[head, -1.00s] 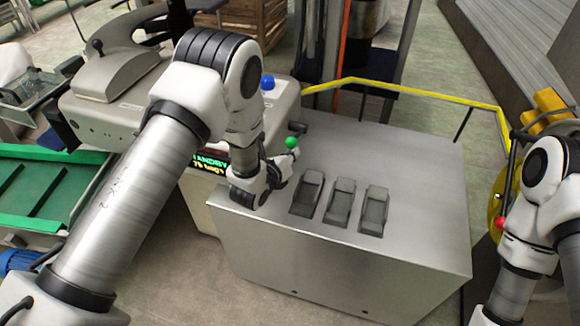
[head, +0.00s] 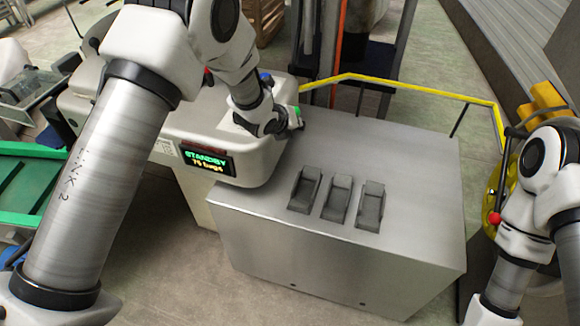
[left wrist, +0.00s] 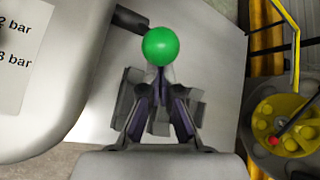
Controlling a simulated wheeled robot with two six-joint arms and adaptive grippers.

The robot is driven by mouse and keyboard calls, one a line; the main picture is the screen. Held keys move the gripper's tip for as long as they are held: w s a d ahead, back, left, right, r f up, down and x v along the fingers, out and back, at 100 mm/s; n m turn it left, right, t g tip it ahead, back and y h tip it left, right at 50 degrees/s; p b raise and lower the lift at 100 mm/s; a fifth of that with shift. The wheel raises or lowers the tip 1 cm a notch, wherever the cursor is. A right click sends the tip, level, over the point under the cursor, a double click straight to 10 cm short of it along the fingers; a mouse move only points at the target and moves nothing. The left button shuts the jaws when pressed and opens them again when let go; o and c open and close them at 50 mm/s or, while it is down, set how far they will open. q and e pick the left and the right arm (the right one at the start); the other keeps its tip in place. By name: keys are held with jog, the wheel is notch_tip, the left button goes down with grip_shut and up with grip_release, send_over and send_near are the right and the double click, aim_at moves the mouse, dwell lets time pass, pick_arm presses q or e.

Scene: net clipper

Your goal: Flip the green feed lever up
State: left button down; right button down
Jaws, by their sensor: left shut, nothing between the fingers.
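The green ball knob of the feed lever (head: 297,110) shows at the far left end of the grey metal cabinet's top, partly hidden by my left gripper. In the left wrist view the green knob (left wrist: 168,47) is just past the fingertips, with a dark stub (left wrist: 130,19) beside it. My left gripper (head: 298,124) is shut and empty, right at the knob; I cannot tell whether it touches. Its fingers (left wrist: 160,72) converge below the knob in the wrist view. The lever's shaft is mostly hidden. My right arm shows at the right; its gripper is not visible.
Three grey rocker pedals (head: 338,198) sit on the cabinet top (head: 410,170). A machine with a STANDBY display (head: 207,162) stands at left. A yellow rail (head: 420,89) runs behind. A red knob (head: 494,218) is by a yellow wheel at right.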

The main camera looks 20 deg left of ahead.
pick_arm(q)
jog(key=shift+w+r, duration=0.4)
jog(key=shift+r, duration=0.25)
jog(key=f+v, duration=0.1)
jog(key=v, duration=1)
jog(key=shift+s+r, duration=0.2)
jog(key=shift+s, duration=0.45)
jog(key=shift+s+a, duration=0.15)
